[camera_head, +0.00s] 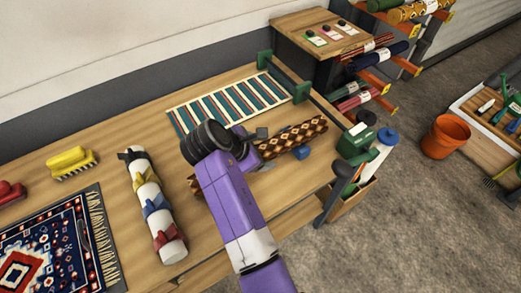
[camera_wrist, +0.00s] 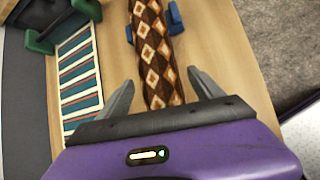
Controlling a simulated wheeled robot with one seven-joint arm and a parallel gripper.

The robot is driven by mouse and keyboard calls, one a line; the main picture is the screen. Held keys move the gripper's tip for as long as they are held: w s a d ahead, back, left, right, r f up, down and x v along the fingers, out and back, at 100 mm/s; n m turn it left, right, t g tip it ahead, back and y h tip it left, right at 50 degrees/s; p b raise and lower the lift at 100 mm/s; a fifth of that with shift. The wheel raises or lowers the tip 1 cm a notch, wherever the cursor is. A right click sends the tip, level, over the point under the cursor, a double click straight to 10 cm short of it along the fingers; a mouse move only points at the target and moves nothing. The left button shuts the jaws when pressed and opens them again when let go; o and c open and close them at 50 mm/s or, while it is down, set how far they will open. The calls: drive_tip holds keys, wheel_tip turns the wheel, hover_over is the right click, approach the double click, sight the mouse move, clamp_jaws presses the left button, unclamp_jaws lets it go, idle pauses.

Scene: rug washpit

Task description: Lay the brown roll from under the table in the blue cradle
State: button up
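The brown roll (camera_head: 292,139) with a cream diamond pattern lies on the table top, its far part across the blue cradle (camera_head: 302,152). In the wrist view the roll (camera_wrist: 153,55) runs up the middle, and blue cradle ends (camera_wrist: 175,17) show on both sides of it. My gripper (camera_head: 264,149) is over the roll, nearer to me than the cradle. In the wrist view my gripper (camera_wrist: 160,92) is open, one finger on each side of the roll, with gaps on both sides. My arm hides the roll's middle in the head view.
A striped rug (camera_head: 229,104) lies behind the roll, with green clamps (camera_head: 301,93) at the table end. A strapped white roll (camera_head: 148,192), yellow brush (camera_head: 71,161) and fringed rug (camera_head: 45,250) are left.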

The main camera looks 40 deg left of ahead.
drive_tip(key=v, duration=1.2)
drive_tip(key=shift+r, duration=0.1)
idle(0.4)
